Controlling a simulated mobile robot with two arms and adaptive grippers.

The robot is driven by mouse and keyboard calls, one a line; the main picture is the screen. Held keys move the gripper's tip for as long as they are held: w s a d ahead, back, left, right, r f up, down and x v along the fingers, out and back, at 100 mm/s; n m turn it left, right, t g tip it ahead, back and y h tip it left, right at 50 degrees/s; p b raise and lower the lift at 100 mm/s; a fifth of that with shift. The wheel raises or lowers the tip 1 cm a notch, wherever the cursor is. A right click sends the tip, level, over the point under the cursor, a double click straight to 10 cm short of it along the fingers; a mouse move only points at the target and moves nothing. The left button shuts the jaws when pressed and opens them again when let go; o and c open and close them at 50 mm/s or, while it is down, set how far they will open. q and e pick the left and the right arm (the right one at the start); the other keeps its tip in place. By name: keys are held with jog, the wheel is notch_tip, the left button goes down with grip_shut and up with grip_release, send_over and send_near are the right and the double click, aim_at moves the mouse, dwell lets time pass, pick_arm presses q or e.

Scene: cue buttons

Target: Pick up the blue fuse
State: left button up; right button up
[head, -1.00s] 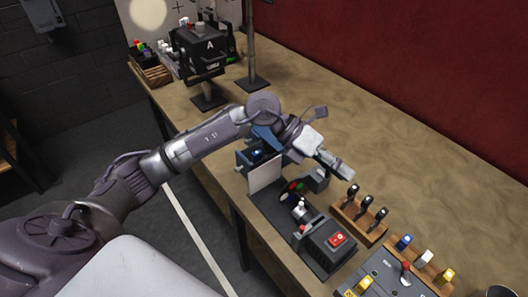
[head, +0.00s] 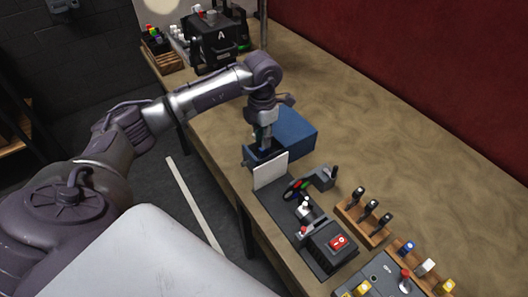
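A blue-topped fuse (head: 406,247) stands in a wooden rack (head: 416,256) at the lower right, in a row with a white one (head: 426,266) and a yellow one (head: 445,284). My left gripper (head: 264,146) is well away from that rack. It points down over a dark open box (head: 249,153) beside a larger blue box (head: 294,132), behind a white upright panel (head: 270,171). The fingertips are small and partly hidden, so I cannot tell whether they hold anything. My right gripper is out of view.
A dark device with a red switch (head: 338,242) and a small lever unit (head: 304,208) stand near the bench's front edge. A rack of dark keys (head: 370,211) is beside them. The bench (head: 400,150) is clear at the back right.

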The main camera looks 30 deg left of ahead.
aim_at(264, 155)
pick_arm(q)
jog(key=shift+d+f+p, duration=0.1)
jog(key=shift+f+p, duration=0.3)
jog(key=shift+f, duration=0.1)
jog(key=f+p, duration=0.1)
jog(key=f, duration=0.2)
jog(key=shift+w+f+p, duration=0.2)
jog(key=shift+f+p, duration=0.15)
jog(key=shift+p, duration=0.05)
jog(key=shift+f, duration=0.45)
jog(key=shift+c, duration=0.2)
grip_shut()
